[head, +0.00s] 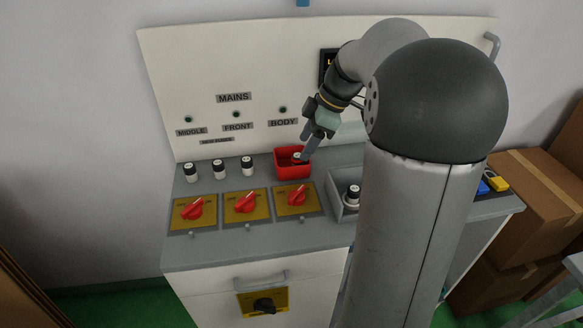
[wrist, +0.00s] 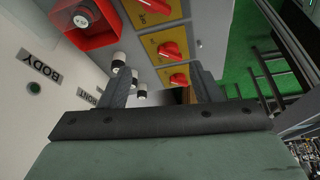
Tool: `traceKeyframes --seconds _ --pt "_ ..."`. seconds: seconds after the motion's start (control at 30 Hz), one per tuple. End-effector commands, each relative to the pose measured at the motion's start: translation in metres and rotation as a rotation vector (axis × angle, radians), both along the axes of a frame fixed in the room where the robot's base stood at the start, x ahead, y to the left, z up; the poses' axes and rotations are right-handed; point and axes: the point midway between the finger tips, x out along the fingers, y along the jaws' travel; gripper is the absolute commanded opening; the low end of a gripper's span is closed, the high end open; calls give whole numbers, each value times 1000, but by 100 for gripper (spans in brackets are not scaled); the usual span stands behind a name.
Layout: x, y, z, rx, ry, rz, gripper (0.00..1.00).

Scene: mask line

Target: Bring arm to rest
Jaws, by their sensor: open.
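My gripper (head: 306,136) hangs above the red box (head: 293,171) at the back of the console, in front of the BODY label. In the wrist view its two fingers (wrist: 160,88) are apart with nothing between them. My arm reaches in from the right, bent at the elbow. A fuse with a dark ring (head: 298,157) is in the red box; the wrist view shows it there too (wrist: 82,20). In the head view the fingertips are close to the box, and I cannot tell whether they touch it.
Several fuses (head: 219,167) stand left of the red box. Three red rotary switches (head: 246,203) on yellow plates lie in front. A grey tray (head: 338,208) holds another fuse (head: 353,193). A black switch (head: 263,305) is on the cabinet front. Cardboard boxes (head: 540,190) stand at right.

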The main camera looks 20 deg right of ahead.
Motion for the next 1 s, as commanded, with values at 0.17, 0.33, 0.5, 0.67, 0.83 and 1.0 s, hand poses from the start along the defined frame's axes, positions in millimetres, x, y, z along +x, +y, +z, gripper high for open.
traceKeyframes --seconds 0.17,0.33,0.5,0.67,0.83,1.0 --pt "-3 1 2 0 -1 0 58" --pt "-3 1 1 0 0 0 58" --pt "-5 5 1 -3 11 -12 58" --pt "-32 45 -9 -33 119 -154 58" --pt "-98 104 -35 -118 275 -473 58" --pt "-166 137 -65 -190 342 -793 58"
